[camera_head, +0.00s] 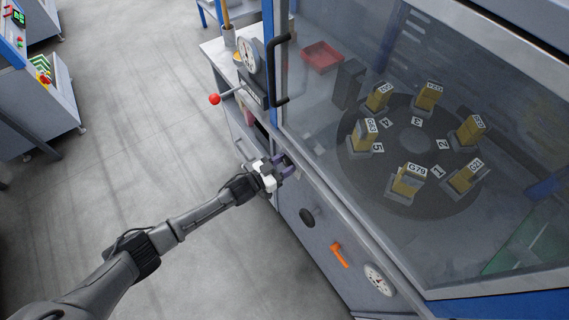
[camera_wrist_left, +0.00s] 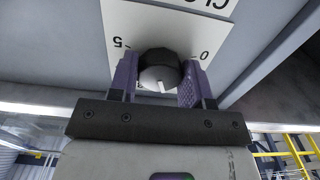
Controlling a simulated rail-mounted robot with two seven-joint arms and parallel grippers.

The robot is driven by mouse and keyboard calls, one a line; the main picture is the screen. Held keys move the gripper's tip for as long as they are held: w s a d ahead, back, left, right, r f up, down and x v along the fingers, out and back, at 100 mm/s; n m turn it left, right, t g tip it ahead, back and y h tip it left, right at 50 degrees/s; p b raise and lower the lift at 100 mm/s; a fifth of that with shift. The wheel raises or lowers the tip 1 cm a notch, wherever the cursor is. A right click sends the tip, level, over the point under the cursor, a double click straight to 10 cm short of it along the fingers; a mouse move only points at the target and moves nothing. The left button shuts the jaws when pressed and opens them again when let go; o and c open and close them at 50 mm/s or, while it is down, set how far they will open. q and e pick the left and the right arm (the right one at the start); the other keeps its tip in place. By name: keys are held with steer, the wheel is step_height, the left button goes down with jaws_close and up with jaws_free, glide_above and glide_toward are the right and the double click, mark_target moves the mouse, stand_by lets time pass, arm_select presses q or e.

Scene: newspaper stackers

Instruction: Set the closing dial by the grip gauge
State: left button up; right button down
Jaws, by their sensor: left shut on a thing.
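The closing dial (camera_wrist_left: 158,68) is a dark round knob with a white mark, on a white plate (camera_wrist_left: 120,20) that shows "CLO", a 5 and a 0. My left gripper (camera_head: 284,166) is at the machine's front panel, its purple fingers on both sides of the knob in the left wrist view (camera_wrist_left: 160,82). It is shut on the knob. In the head view the fingers hide the dial. Two round gauges show: one upright (camera_head: 248,55) near a red-ball lever, one low on the front panel (camera_head: 378,280). I cannot read either, nor tell which is the grip gauge.
Behind the clear guard a dark turntable (camera_head: 412,138) carries several yellow blocks with labels. A red-ball lever (camera_head: 214,99), a black knob (camera_head: 307,217) and an orange handle (camera_head: 339,254) stick out from the machine.

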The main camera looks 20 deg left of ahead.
arm_select(q)
steer(key=shift+c, duration=1)
steer(key=shift+m, duration=0.3)
steer(key=m, duration=0.3)
steer(key=shift+m+p, duration=0.3)
steer(key=shift+m, duration=0.1)
steer(key=m, duration=0.4)
steer(key=shift+m, duration=0.3)
steer(key=m, duration=0.4)
steer(key=shift+b, duration=0.35)
steer(key=m+b, duration=0.1)
steer(key=m, duration=0.3)
steer(key=shift+a, duration=0.1)
steer(key=shift+r+m, duration=0.1)
steer(key=shift+m, duration=0.4)
